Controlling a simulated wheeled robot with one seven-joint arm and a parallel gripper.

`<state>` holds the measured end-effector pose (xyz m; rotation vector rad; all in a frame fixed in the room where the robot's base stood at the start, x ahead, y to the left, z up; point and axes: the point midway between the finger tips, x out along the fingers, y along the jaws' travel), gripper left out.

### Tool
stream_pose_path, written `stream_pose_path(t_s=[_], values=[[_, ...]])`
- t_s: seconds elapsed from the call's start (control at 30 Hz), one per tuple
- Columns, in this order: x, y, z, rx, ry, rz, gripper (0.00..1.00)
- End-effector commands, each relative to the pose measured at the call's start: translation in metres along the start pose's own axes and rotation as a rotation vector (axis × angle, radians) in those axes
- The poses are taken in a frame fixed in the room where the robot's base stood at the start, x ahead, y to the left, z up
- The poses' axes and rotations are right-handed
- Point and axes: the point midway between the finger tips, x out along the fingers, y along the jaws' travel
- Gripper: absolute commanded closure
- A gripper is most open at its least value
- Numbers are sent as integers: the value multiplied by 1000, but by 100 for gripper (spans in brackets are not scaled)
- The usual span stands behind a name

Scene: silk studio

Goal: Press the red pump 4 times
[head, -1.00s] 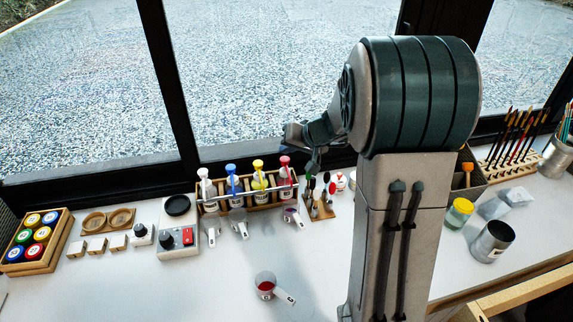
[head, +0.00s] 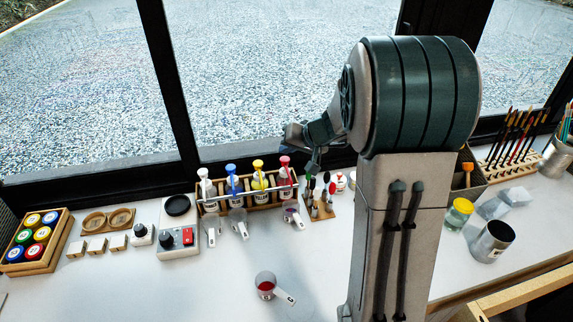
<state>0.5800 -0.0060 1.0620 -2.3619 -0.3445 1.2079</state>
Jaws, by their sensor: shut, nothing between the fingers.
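The red pump (head: 284,163) is the rightmost bottle in a wooden rack (head: 210,208) at the back of the table. My gripper (head: 311,168) is small and dark in this view, shut and empty, just right of the red pump and partly hidden by my own arm. I cannot tell whether it touches the pump. A cup with a handle (head: 293,217) stands in front of the red pump, with a little purple in it.
Blue (head: 232,170), yellow (head: 258,166) and white (head: 202,174) pumps share the rack. A brush holder (head: 321,213) stands to its right. A cup with red liquid (head: 265,282) is at the front. A scale-like device (head: 180,240) stands left.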

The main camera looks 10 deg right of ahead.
Motion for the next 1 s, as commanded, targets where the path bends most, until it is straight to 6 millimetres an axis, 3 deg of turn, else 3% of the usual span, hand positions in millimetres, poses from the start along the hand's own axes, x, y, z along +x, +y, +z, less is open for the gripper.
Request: stream_pose_path(t_s=[1.0], values=[[6,5,5,0,0,0,100]])
